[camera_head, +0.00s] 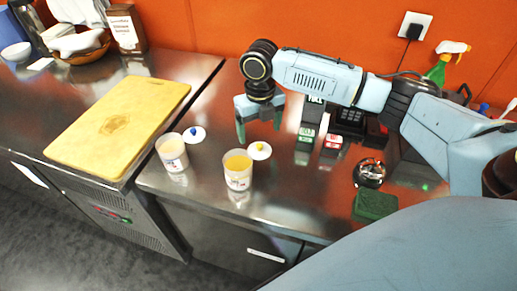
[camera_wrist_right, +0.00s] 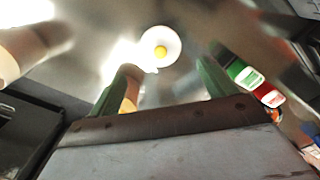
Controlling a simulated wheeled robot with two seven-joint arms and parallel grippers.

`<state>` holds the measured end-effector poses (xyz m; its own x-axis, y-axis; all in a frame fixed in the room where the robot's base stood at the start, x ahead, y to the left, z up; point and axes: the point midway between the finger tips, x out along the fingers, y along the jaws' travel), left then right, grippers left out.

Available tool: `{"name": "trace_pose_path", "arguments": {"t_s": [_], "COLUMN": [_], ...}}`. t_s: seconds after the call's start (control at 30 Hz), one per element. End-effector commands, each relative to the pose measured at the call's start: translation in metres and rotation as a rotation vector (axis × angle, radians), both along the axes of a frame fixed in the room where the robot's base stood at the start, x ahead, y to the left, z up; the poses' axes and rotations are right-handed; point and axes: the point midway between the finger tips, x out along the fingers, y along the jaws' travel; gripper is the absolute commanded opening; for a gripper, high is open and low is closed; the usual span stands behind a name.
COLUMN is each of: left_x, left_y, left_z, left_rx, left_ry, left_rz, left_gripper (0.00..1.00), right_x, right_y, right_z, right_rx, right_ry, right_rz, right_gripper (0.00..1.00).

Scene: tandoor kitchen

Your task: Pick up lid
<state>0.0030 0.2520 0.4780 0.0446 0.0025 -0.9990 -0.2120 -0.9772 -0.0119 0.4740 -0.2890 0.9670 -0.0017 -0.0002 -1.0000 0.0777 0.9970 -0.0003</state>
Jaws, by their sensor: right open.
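A white lid with a yellow knob (camera_head: 259,151) lies on the steel counter beside a white cup with yellow contents (camera_head: 238,176). A second white lid with a blue knob (camera_head: 195,135) lies beside another white cup (camera_head: 173,158). My right gripper (camera_head: 259,128) is open and empty above the counter, behind the yellow-knobbed lid and apart from it. In the right wrist view the yellow-knobbed lid (camera_wrist_right: 160,49) shows just beyond and between the green fingertips (camera_wrist_right: 163,72). My left gripper is not in view.
Green and red boxes (camera_head: 306,138) stand right of the gripper. A round metal item (camera_head: 369,173) and a green block (camera_head: 375,204) sit farther right. A yellow cutting board (camera_head: 120,122) lies on the left counter. A spray bottle (camera_head: 440,66) stands at the back right.

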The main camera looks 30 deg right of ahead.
Motion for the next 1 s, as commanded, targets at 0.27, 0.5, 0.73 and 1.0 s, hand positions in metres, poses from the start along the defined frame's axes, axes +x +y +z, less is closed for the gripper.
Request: {"name": "trace_pose_path", "arguments": {"t_s": [0.27, 0.5, 0.73, 1.0], "left_x": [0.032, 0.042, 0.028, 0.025], "left_y": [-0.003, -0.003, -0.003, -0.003], "left_z": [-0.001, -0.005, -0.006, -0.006], "left_rx": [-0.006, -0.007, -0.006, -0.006], "left_ry": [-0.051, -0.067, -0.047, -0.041], "left_rz": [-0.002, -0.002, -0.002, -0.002], "left_gripper": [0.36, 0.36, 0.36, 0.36], "right_x": [0.001, 0.004, 0.004, 0.004], "right_y": [-0.001, -0.002, -0.002, -0.002], "right_z": [-0.024, -0.059, -0.065, -0.065], "right_rx": [0.001, 0.001, 0.0, 0.0], "right_ry": [0.001, 0.001, -0.002, -0.002], "right_rz": [-0.002, -0.002, -0.001, -0.001], "right_gripper": [0.83, 0.83, 0.83, 0.61]}}
